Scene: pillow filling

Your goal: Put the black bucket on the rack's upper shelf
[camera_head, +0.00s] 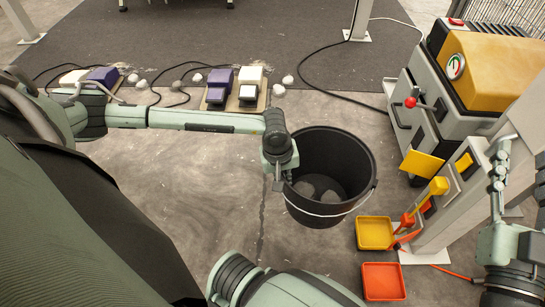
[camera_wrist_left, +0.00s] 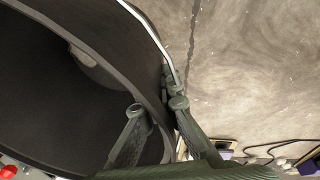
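The black bucket (camera_head: 355,150) stands open side up in the middle right of the head view, with greyish lumps inside and a thin wire handle (camera_head: 328,213) hanging over its near side. It fills the left of the left wrist view (camera_wrist_left: 45,95). My left gripper (camera_head: 283,180) is at the bucket's left rim. In the left wrist view its fingers (camera_wrist_left: 157,107) straddle the bucket wall, one inside and one outside, and look closed on it. My right gripper (camera_head: 499,160) is at the right edge, its finger opening unclear. I cannot make out the rack's upper shelf.
A yellow-and-grey machine (camera_head: 490,70) stands at the upper right. A pale post with a yellow tray (camera_head: 375,233) and an orange tray (camera_head: 383,282) is right of the bucket. Purple-and-white devices (camera_head: 219,87) and cables lie along the dark mat (camera_head: 230,40). Floor left of the bucket is clear.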

